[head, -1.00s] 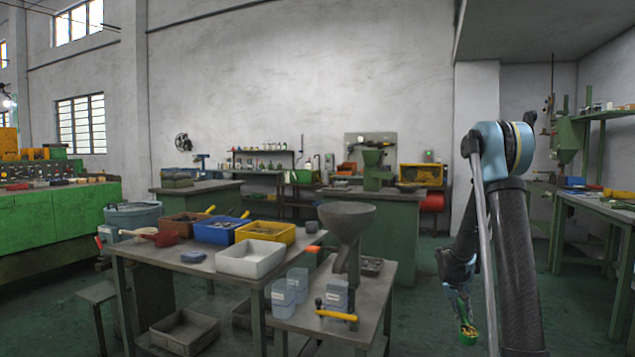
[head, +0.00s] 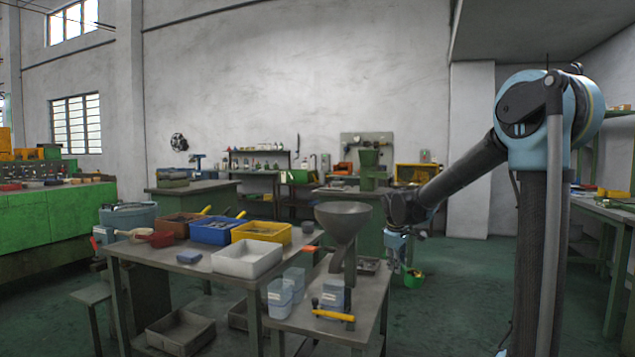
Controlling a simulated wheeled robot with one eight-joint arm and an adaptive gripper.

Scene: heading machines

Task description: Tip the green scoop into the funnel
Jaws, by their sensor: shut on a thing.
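The green scoop (head: 413,280) shows just right of the lower table, with something yellow in it. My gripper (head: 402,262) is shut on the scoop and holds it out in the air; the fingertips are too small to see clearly. The scoop looks about level, not clearly tipped. The grey funnel (head: 344,219) stands upright on the lower table, to the left of my gripper and higher than the scoop in the picture. The funnel's mouth faces up; its inside is mostly hidden.
The lower table (head: 300,318) bears clear cups (head: 281,291) and a yellow-handled tool (head: 333,314). The higher table (head: 190,268) at left bears a white tray (head: 247,260), a yellow bin (head: 262,233), a blue bin (head: 211,231) and a red scoop (head: 160,238). Floor at right is open.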

